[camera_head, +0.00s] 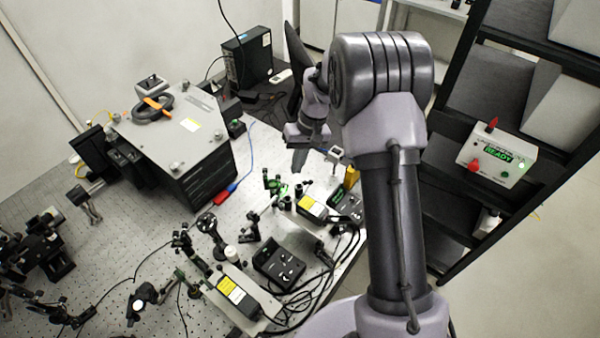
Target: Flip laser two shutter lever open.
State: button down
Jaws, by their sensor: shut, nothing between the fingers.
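Two laser modules with yellow labels sit on the optical bench (130,225): one nearer the front (240,300) and one farther back (318,211). I cannot read which is laser two. A shutter lever is too small to make out on either. Small dark optic mounts stand by their left ends, and green light shows near the farther one's mount (277,186). My gripper (299,162) points down above the back right part of the bench, beyond the farther laser. It is shut and holds nothing; its fingertips are small, and I cannot tell their height above the bench.
A black controller box (279,268) and loose cables lie between the lasers. A large grey box (175,150) stands behind left, with a black computer (247,57) beyond. A control box showing READY (497,157) sits on the right rack. Several mounts crowd the left bench.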

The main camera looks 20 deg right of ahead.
jog(key=d+v, duration=0.1)
jog(key=v, duration=0.6)
jog(key=shift+w+a, duration=0.1)
